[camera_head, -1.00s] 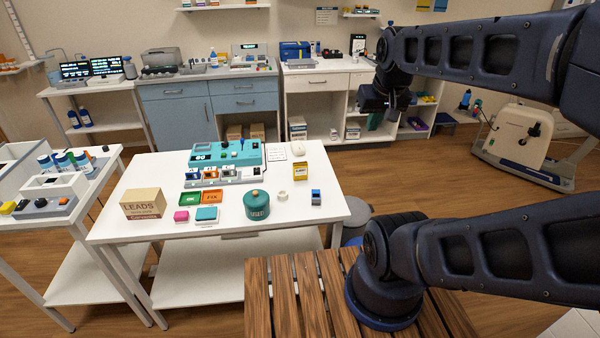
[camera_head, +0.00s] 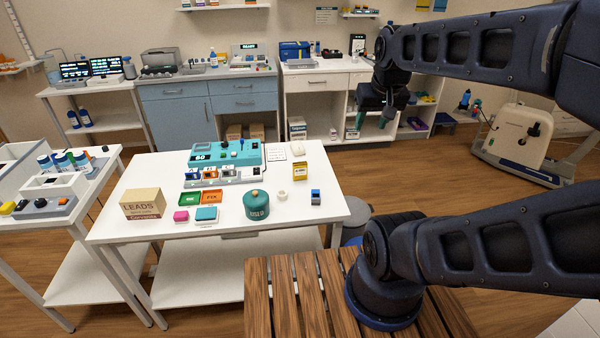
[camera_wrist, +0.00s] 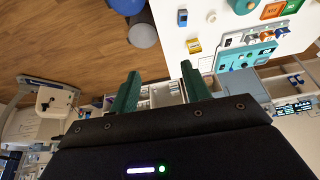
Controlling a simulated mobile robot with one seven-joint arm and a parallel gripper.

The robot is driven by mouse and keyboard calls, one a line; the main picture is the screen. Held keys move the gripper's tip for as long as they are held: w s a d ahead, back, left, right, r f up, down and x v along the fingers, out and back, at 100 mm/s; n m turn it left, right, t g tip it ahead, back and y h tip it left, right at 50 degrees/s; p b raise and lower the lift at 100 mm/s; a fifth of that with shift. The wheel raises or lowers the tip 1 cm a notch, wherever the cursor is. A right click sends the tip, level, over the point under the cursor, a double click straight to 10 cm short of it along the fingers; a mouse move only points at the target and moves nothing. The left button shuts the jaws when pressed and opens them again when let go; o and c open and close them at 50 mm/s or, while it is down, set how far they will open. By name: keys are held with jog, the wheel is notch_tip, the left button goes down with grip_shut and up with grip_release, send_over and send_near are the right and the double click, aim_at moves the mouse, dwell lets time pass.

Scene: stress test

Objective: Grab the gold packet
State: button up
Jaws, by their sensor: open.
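My gripper (camera_head: 378,112) is raised in the air to the right of the table, well apart from the packet. In the wrist view my gripper (camera_wrist: 160,82) shows two green fingers spread wide with nothing between them.
A teal device (camera_head: 226,160) stands left of the packet. A green round canister (camera_head: 257,206), a white roll (camera_head: 282,196) and a small blue-grey block (camera_head: 315,197) stand in front. A wooden slatted surface (camera_head: 300,300) is nearby.

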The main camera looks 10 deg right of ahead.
jog(key=w+a+f+m+g, duration=0.15)
jog(key=w+m, duration=0.35)
jog(key=w, duration=0.5)
jog(key=m+g, duration=0.3)
jog(key=m, duration=0.9)
send_over(300, 163)
notch_tip(300, 163, down, 24)
jog(key=shift+a+r, duration=0.1)
jog(key=shift+a, duration=0.05)
jog(key=shift+w+a+f, duration=0.1)
jog(key=shift+a+f, duration=0.05)
jog(key=shift+f, duration=0.55)
notch_tip(300, 163, down, 5)
jog(key=shift+f, duration=0.1)
jog(key=f, duration=0.4)
jog(key=shift+d, duration=0.35)
jog(key=shift+f, duration=0.6)
grip_shut()
